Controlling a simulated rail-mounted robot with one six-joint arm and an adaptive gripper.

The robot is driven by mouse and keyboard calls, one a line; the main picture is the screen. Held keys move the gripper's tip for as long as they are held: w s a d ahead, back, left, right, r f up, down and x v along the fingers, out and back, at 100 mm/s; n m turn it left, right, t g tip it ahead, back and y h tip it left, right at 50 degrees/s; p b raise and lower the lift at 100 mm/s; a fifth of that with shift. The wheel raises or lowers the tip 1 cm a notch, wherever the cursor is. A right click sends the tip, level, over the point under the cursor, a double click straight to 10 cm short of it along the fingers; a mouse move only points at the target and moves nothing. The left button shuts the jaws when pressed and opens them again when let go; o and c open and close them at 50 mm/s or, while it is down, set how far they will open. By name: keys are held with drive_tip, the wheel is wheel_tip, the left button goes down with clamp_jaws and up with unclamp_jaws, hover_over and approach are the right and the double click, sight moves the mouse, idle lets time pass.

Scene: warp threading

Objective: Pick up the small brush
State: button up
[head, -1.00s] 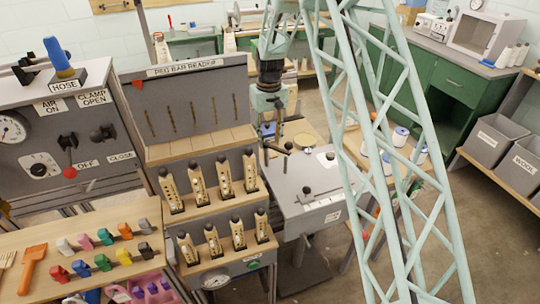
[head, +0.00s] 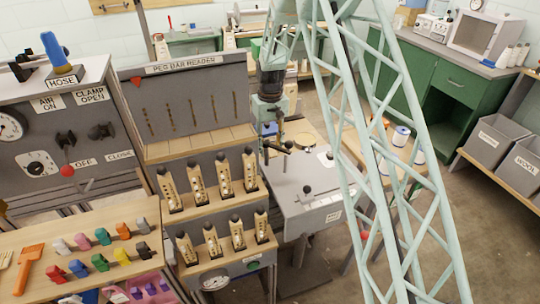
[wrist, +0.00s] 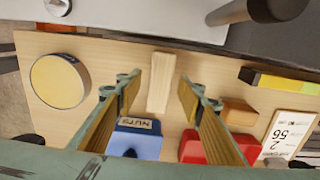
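My gripper (wrist: 158,90) is open in the wrist view, with its two fingers apart above a wooden tabletop (wrist: 85,110). A pale wooden block-like piece (wrist: 159,80) lies between and just beyond the fingertips; I cannot tell whether it is the small brush, as no bristles show.
The wrist view shows a round yellow-topped tin (wrist: 59,81) at left, a blue bin labelled NUTS (wrist: 135,138), a red bin (wrist: 205,148), a small brown block (wrist: 239,111) and a price card (wrist: 287,134). A grey surface with a dark handle (wrist: 255,12) borders the tabletop.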

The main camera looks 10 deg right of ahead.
drive_tip(key=shift+f, duration=0.75)
drive_tip(key=shift+c, duration=0.7)
drive_tip(key=c, duration=0.9)
drive_tip(key=shift+r, duration=0.1)
drive_tip(key=shift+r+p, duration=1.15)
drive_tip(key=shift+r, duration=3.8)
drive_tip(key=shift+o, duration=0.9)
